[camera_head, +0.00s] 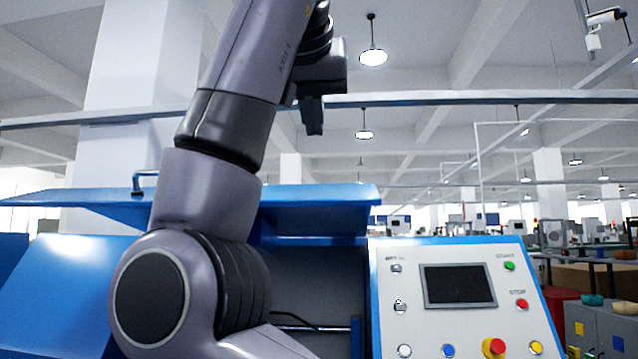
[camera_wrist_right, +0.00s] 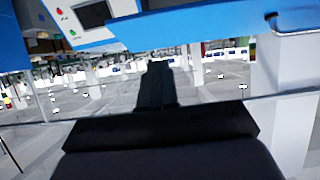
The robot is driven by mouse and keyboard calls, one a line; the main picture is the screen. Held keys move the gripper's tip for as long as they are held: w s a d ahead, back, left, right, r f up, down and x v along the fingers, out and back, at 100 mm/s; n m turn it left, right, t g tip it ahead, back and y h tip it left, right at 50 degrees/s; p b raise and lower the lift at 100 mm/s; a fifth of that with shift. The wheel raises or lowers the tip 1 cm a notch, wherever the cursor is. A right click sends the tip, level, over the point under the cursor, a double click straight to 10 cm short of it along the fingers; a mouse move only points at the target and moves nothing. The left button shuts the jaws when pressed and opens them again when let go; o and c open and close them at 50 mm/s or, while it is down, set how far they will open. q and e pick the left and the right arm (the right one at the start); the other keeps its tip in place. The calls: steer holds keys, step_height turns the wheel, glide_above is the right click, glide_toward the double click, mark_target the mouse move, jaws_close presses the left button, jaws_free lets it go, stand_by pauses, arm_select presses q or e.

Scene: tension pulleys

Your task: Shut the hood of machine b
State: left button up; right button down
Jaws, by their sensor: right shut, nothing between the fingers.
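The blue hood (camera_head: 320,196) of the machine in front of me stands raised in the head view, with a dark opening below it. A handle (camera_head: 140,181) sits at its left part, partly behind my right arm. In the right wrist view the picture is turned over, and the hood (camera_wrist_right: 190,27) and its handle (camera_wrist_right: 273,22) show along the top. My right gripper (camera_head: 314,128) is above the hood in the head view, shut and empty, with no visible contact. Its dark fingers also show in the right wrist view (camera_wrist_right: 157,75). My left gripper is out of view. No label naming the machine is readable.
A white control panel (camera_head: 382,330) with a dark screen (camera_head: 458,285) and several coloured buttons stands right of the opening. My right arm hides part of the hood and opening. A white pillar (camera_head: 135,110) rises behind. The space above the hood on the right looks clear.

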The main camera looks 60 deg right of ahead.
glide_toward(326, 198)
steer(key=w+d, duration=0.2)
steer(key=d, duration=0.3)
steer(key=shift+d+f+p, duration=0.15)
steer(key=shift+f+p, duration=0.15)
steer(key=shift+f, duration=0.8)
steer(key=shift+f, duration=0.15)
